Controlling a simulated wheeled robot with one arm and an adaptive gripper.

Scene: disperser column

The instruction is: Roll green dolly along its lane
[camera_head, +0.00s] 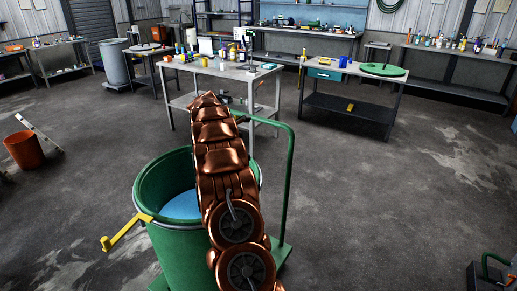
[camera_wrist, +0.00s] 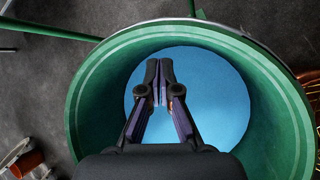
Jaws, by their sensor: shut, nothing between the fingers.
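The green dolly (camera_head: 284,252) shows a flat green base and a tall green tube handle at the right. A large green drum (camera_head: 180,240) with blue contents (camera_head: 181,205) stands on or against it; my copper arm hides where they meet. A yellow lever (camera_head: 125,232) sticks out from the drum's left side. In the wrist view, my gripper (camera_wrist: 159,92) is shut and empty over the drum's open mouth, with the blue contents (camera_wrist: 225,105) below it. The drum's green rim (camera_wrist: 88,100) surrounds the fingers without visible contact. A green bar (camera_wrist: 50,30) crosses the top left.
A grey worktable (camera_head: 225,72) with small items stands just behind the drum. Another table (camera_head: 350,100) with a green lid (camera_head: 382,70) stands at back right. An orange bucket (camera_head: 22,150) is on the left. Open concrete floor (camera_head: 400,215) lies right.

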